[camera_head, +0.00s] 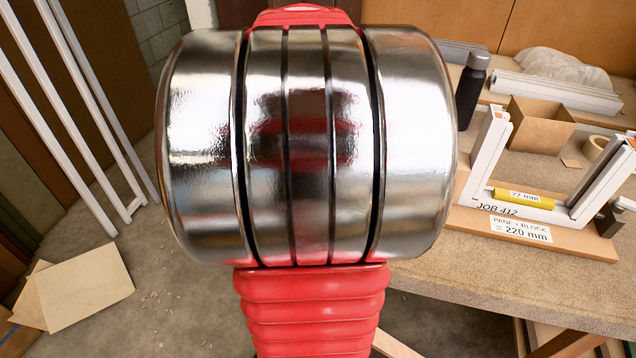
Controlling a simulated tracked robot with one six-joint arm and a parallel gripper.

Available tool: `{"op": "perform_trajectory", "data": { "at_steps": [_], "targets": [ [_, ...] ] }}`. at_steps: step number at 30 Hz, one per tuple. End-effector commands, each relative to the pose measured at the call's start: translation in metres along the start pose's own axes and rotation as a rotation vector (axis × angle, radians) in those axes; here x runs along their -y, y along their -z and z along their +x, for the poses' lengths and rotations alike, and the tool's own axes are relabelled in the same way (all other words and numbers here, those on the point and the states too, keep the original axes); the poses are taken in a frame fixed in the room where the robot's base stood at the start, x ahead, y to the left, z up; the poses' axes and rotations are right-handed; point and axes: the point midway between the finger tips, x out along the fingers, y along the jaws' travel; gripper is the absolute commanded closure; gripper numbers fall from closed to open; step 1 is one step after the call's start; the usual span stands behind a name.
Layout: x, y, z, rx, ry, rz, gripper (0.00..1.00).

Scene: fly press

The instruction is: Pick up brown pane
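I cannot tell for sure which thing is the brown pane. Pale tan boards (85,287) lie on or lean near the floor at the lower left. A white U-shaped frame (480,160) stands on a wooden base at the right, with a yellow block marked 22 mm (524,199) in it. The base has a label reading "PANE + BLOCK = 220 mm". My gripper is not in view; my own red and metal arm fills the middle and hides what is behind it.
The workbench (440,278) fills the right side. A dark bottle (472,90), a tape roll (594,147) and white profiles (555,92) stand or lie on it. Long white bars (62,110) lean at the left. Concrete floor (150,310) is open at lower left.

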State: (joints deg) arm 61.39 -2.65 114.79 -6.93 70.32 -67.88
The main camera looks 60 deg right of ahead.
Motion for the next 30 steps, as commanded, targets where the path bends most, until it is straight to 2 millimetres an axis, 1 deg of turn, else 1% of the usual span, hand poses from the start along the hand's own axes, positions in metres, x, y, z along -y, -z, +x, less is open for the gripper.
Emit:
{"op": "perform_trajectory", "data": {
  "at_steps": [1,2,12,30],
  "targets": [
    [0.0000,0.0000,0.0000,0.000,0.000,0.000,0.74],
    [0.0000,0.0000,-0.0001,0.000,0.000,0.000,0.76],
    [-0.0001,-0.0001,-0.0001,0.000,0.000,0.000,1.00],
    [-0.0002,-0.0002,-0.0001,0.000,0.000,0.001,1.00]
  ]
}}
